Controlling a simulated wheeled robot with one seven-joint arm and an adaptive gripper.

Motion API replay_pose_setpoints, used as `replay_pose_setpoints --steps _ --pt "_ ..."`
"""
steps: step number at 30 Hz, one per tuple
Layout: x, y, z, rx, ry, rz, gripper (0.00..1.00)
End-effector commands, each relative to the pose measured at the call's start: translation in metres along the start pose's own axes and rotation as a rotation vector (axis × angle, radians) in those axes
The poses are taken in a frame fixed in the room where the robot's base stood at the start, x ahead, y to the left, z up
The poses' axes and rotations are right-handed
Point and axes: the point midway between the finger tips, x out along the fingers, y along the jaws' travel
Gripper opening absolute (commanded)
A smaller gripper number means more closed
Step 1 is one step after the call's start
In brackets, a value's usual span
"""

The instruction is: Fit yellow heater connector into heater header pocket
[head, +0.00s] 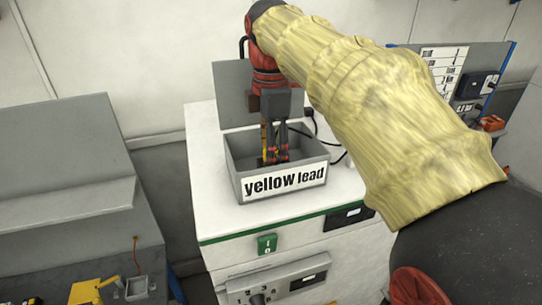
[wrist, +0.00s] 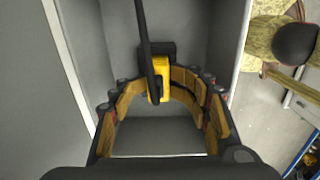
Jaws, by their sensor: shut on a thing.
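The yellow heater connector (wrist: 159,84) is a small yellow block with a black cable running up from it in the wrist view. My gripper (head: 275,157) reaches down into a grey open box (head: 233,158) labelled "yellow lead". In the wrist view my gripper (wrist: 160,80) has its fingers bent in around the connector, shut on it between the grey box walls. In the head view the fingers and box wall mostly hide the connector. I cannot identify the heater header pocket for certain; a small grey open-topped holder (head: 137,287) stands at the lower left.
The box stands on a white cabinet (head: 212,222) with a green edge, its lid raised behind. A black cable leads from a plug (head: 309,115). A grey bench (head: 60,203) with yellow parts (head: 88,291) lies left. A panel (head: 465,75) stands right.

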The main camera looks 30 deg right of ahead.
Motion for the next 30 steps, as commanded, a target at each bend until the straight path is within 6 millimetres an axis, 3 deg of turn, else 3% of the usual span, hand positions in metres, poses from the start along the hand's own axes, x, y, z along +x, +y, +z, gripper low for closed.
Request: replay_pose_setpoints --steps 11,16,24,30 --pt "-0.004 0.001 0.0 0.0 0.0 0.001 0.36" --pt "-0.028 0.002 0.0 0.0 0.0 0.005 0.36" --pt "-0.086 0.001 0.0 0.0 0.0 0.006 0.36" --pt "-0.119 0.001 0.0 0.0 0.0 0.006 0.36"
